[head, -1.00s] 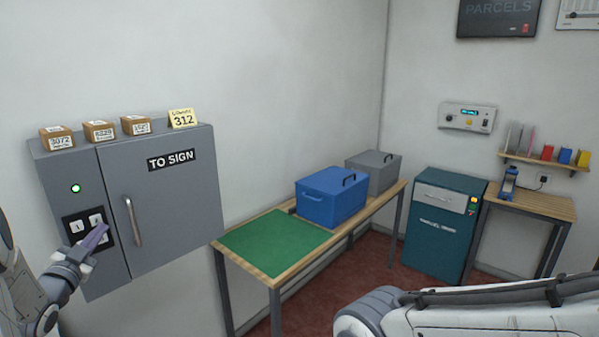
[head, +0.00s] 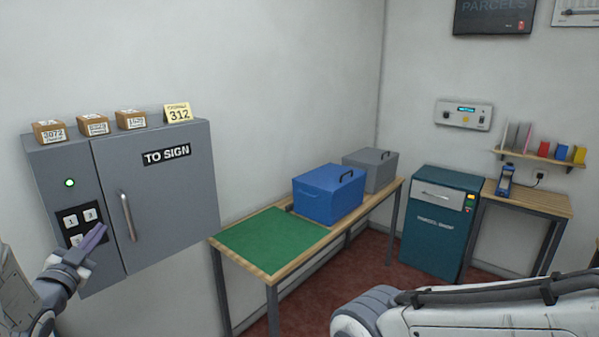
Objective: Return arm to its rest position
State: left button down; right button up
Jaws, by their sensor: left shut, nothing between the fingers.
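My left gripper (head: 92,240) is at the left, in front of the keypad (head: 82,222) of the grey wall cabinet (head: 160,210). Its fingers are shut with nothing between them, and they cover the lower right part of the keypad. I cannot tell whether the fingertips touch it. A green light (head: 70,183) is lit above the keypad. The cabinet door, labelled "TO SIGN", is shut. My right arm (head: 500,310) crosses the lower right; its gripper is out of the picture.
Several small parcels (head: 94,124) and a yellow "312" card (head: 178,113) stand on the cabinet. A bench (head: 262,270) with a green mat (head: 265,238), a blue box (head: 328,196) and a grey box (head: 372,170) stands right of it. A teal parcel unit (head: 435,235) is farther right.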

pick_arm(q)
jog(key=w+d+f+g+h, duration=0.1)
jog(key=w+d+g, duration=0.1)
jog(key=d, duration=0.6)
jog(key=w+d+f+g, duration=0.2)
jog(key=w+d, duration=0.1)
jog(key=d, duration=0.4)
jog(key=s+d+f+n+g+h, duration=0.1)
jog(key=s+d+f+g, duration=0.2)
jog(key=d, duration=0.5)
jog(key=s+d+g, duration=0.3)
jog(key=s+d, duration=0.2)
jog(key=d, duration=0.2)
jog(key=s+d+f+g, duration=0.1)
jog(key=s+d+g, duration=0.2)
jog(key=s, duration=0.7)
jog(key=s+d+f+m+g, duration=0.1)
jog(key=s+d+g, duration=0.2)
jog(key=s, duration=0.7)
jog(key=s+d+f+g, duration=0.1)
jog(key=s+d+g, duration=0.2)
jog(key=s, duration=0.7)
jog(key=shift+s+d+f+m+g, duration=0.15)
jog(key=shift+d+f+m+g, duration=0.2)
jog(key=shift+d, duration=0.9)
